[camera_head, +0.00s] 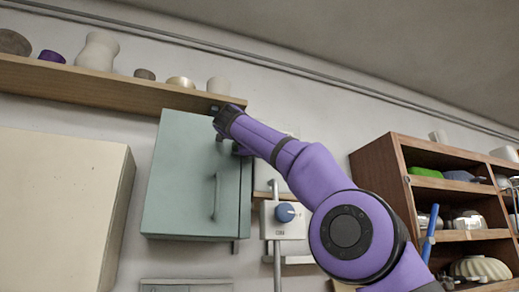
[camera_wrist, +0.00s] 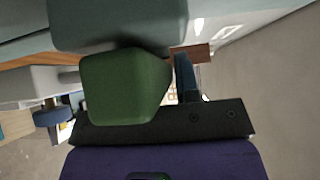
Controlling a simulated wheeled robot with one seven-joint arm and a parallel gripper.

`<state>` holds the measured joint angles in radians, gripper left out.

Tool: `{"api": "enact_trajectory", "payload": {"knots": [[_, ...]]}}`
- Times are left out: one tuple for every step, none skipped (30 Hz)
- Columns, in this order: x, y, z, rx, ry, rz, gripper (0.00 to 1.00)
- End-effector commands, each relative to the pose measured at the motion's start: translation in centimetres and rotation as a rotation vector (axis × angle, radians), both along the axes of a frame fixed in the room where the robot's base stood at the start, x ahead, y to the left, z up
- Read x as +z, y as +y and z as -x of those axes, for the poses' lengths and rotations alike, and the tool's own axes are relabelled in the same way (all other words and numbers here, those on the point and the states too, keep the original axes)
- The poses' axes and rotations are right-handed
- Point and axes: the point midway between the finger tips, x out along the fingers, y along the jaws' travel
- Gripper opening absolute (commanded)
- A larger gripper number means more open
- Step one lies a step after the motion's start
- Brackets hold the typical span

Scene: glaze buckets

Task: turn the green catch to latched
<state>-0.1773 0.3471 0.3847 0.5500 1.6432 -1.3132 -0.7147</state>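The green catch (camera_wrist: 125,88) fills the middle left of the wrist view, a dark green block against a grey-green surface above it. My gripper (camera_wrist: 180,75) shows one dark finger just right of the catch. The other finger is not visible, perhaps behind the catch. I cannot tell whether the fingers touch it or how far apart they are. In the head view my gripper (camera_head: 220,112) is at the upper right corner of the grey-green cabinet (camera_head: 178,190), under the wall shelf. The catch is hidden there, so its setting cannot be read. The cabinet door looks closed.
The wall shelf (camera_head: 120,91) with pots runs just above my gripper. A white box with a blue knob (camera_head: 285,212) and a pipe are right of the cabinet. A pale box (camera_head: 60,205) stands at left. A wooden shelf unit (camera_head: 395,165) is at right.

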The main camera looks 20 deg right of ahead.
Motion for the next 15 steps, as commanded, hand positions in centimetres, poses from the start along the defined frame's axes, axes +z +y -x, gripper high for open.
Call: {"api": "enact_trajectory", "payload": {"knots": [[0.0, 0.0, 0.0, 0.0, -0.001, 0.001, 0.3], [0.1, 0.0, 0.1, 0.001, -0.001, 0.001, 0.3], [0.1, 0.1, 0.1, 0.001, -0.001, 0.001, 0.3], [0.1, 0.2, 0.2, 0.001, -0.001, 0.001, 0.3], [0.1, 0.3, 0.4, 0.001, -0.001, 0.001, 0.3], [0.2, 0.6, 0.6, 0.001, -0.001, 0.001, 0.3], [0.2, 0.8, 0.9, 0.002, -0.001, 0.001, 0.3], [0.2, 1.1, 1.2, 0.002, -0.002, 0.002, 0.3], [0.2, 1.6, 1.6, 0.003, -0.002, 0.002, 0.3], [0.2, 2.0, 2.0, 0.004, -0.003, 0.001, 0.3], [0.2, 2.4, 2.4, 0.004, -0.002, 0.002, 0.3], [0.2, 2.9, 2.9, 0.004, -0.001, 0.001, 0.3], [0.2, 3.3, 3.3, 0.004, -0.001, 0.002, 0.3], [0.2, 3.8, 3.7, 0.005, -0.001, 0.003, 0.3], [0.2, 4.3, 4.3, 0.004, -0.002, 0.001, 0.3]]}}
